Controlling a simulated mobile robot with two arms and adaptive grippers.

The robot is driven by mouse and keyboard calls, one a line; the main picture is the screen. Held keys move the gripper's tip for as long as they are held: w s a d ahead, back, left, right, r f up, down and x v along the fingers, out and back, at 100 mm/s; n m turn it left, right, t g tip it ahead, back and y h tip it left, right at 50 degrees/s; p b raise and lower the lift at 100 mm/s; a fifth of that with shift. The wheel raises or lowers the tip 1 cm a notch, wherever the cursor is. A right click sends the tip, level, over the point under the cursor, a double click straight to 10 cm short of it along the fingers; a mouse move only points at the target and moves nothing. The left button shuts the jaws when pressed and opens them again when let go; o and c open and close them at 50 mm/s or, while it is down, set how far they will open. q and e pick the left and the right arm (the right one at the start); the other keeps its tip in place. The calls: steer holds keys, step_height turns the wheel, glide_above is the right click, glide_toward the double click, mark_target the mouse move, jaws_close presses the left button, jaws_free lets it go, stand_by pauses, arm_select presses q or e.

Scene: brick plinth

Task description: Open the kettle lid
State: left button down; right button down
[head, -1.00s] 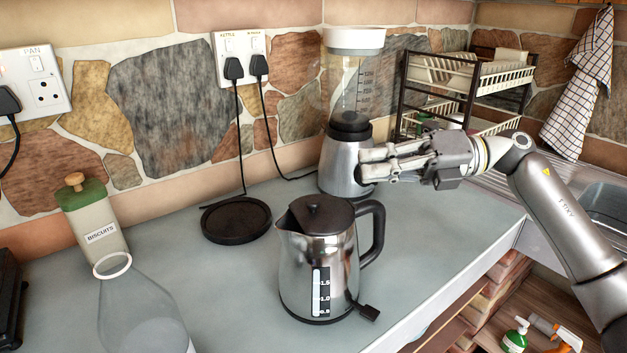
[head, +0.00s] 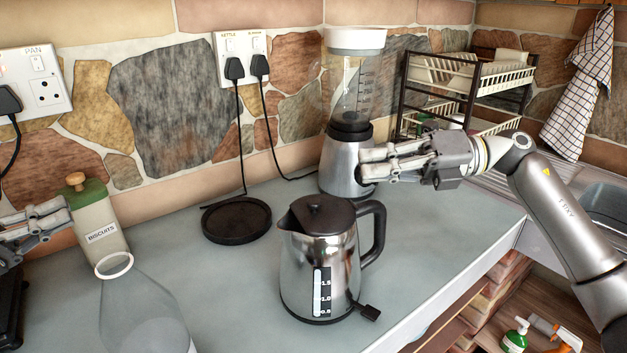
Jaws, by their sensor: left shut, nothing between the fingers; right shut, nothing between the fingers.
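The kettle (head: 300,262) is polished steel with a black handle on its right and a water gauge on its front. It stands upright on the counter, off its black round base. Its black lid (head: 316,207) looks closed, with a small knob on top. My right gripper (head: 364,164) is shut and empty, above and behind the kettle's handle, in front of the blender and apart from the kettle. My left gripper (head: 68,212) is shut and empty at the far left edge, beside the biscuit tin, well away from the kettle.
The black kettle base (head: 236,221) lies behind the kettle with its cord to the wall socket. A blender (head: 346,160) stands behind. A biscuit tin (head: 103,236) and a glass bottle (head: 140,315) stand at left. A dish rack (head: 470,85) is at the back right.

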arm_select(q)
steer(key=d+r+t+h, duration=0.2)
steer(key=d+r+h, duration=0.2)
steer(key=r, duration=0.4)
steer(key=d+r+t+h, duration=0.2)
steer(key=d+r+h, duration=0.1)
steer(key=d+r, duration=0.3)
steer(key=s+d+r+m+g+h, duration=0.2)
steer(key=s+d+m+g, duration=0.25)
steer(key=m+g, duration=0.5)
steer(key=m+g+y, duration=0.2)
steer(key=m+y, duration=0.5)
steer(key=y, duration=0.6)
glide_toward(313, 200)
steer(key=shift+t, duration=0.25)
steer(key=x, duration=0.4)
steer(key=shift+s+d, duration=0.1)
steer(key=shift+d, duration=0.3)
steer(key=d, duration=0.1)
steer(key=w+d, duration=0.1)
steer(key=d, duration=0.1)
steer(key=shift+w+d+r, duration=0.1)
steer(key=shift+w+r, duration=0.05)
steer(key=shift+r, duration=0.1)
steer(key=shift+w+d+r, duration=0.15)
steer(key=shift+w+d, duration=0.1)
steer(key=shift+d, duration=0.3)
